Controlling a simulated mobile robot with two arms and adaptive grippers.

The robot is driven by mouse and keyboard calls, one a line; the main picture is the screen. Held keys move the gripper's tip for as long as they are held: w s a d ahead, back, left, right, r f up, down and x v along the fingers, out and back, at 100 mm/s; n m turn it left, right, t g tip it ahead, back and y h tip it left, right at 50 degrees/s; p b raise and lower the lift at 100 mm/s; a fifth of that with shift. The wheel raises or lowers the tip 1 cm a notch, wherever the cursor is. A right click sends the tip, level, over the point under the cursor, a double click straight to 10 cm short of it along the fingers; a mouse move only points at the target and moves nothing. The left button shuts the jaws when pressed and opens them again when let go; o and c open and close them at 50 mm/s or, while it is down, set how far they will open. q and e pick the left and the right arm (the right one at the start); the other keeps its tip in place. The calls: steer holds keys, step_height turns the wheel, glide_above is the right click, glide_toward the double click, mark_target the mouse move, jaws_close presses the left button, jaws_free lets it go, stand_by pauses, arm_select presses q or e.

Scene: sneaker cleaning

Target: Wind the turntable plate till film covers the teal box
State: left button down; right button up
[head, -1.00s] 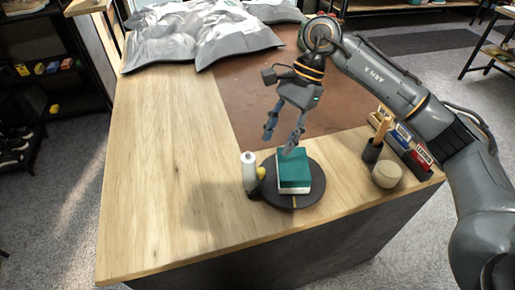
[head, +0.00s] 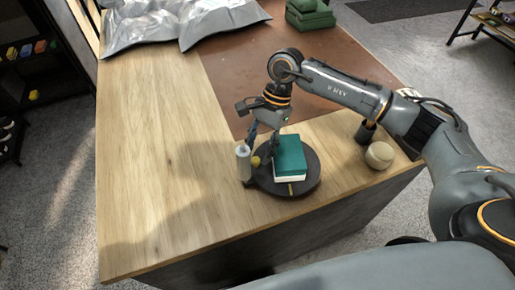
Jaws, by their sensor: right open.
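The teal box (head: 291,153), with a white lower part, sits on the dark round turntable plate (head: 311,180) near the table's front edge. A pale upright roll (head: 243,163), likely the film, stands at the plate's left edge. I cannot make out any film on the box. My right gripper (head: 262,144) is open and points down just behind the knob, left of the box. Whether its fingers touch anything is unclear. My left gripper is out of view.
A brown mat (head: 300,85) covers the table's back right. Silver bags (head: 180,20) lie at the back, with green boxes (head: 310,14) beside them. A round beige item (head: 379,155) stands right of the plate. The wooden table's left side (head: 150,170) is clear.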

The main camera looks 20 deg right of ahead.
steer(key=shift+x, duration=0.85)
steer(key=shift+s+f, duration=0.1)
steer(key=shift+f, duration=0.1)
jaws_close()
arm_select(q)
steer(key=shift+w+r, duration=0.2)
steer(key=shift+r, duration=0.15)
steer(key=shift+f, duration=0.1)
arm_select(e)
steer(key=shift+s+a+f+n+b, duration=0.2)
steer(key=shift+s+n+b, duration=0.3)
steer(key=shift+b, duration=0.75)
steer(key=shift+r+n+g+h, duration=0.1)
steer(key=shift+n+g+h, duration=0.2)
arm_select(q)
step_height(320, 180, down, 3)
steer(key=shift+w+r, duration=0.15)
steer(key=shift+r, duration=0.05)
arm_select(e)
steer(key=shift+r, duration=0.15)
